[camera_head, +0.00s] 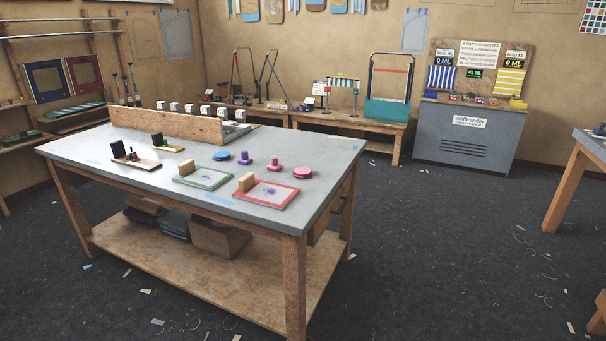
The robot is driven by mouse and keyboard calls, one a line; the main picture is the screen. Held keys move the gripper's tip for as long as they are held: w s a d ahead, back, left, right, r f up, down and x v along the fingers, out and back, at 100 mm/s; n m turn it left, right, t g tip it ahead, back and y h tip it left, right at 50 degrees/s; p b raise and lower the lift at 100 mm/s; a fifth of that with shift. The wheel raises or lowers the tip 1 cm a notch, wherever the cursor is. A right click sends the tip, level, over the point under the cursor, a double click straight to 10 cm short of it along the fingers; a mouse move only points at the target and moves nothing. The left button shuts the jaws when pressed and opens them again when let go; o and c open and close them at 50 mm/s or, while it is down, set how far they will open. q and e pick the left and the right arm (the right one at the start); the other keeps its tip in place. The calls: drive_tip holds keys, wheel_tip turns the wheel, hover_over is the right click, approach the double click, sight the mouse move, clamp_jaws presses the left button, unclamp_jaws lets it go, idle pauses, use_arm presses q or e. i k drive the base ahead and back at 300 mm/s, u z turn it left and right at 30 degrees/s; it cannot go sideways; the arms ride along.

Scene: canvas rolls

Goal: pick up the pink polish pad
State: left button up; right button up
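A round pink pad (303,173) lies flat near the right edge of the grey-topped table (312,148). It is the low disc that best fits the pink polish pad. A taller pink knobbed piece (273,164) stands just left of it. A red-framed board (266,195) with a tan block on it lies in front of the pad, towards the near edge. Neither of my grippers is in view.
A purple knobbed piece (246,158), a blue round pad (221,156) and a green-framed board (203,177) lie further left. A wooden divider (165,124) stands towards the back of the table. Dark floor (440,240) is open to the right, with small scraps.

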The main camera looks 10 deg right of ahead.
sight(275, 165)
drive_tip(key=z, duration=0.35)
drive_tip(key=i, duration=0.45)
drive_tip(key=z, duration=0.75)
drive_tip(key=i, duration=1.05)
drive_tip(key=u, duration=0.1)
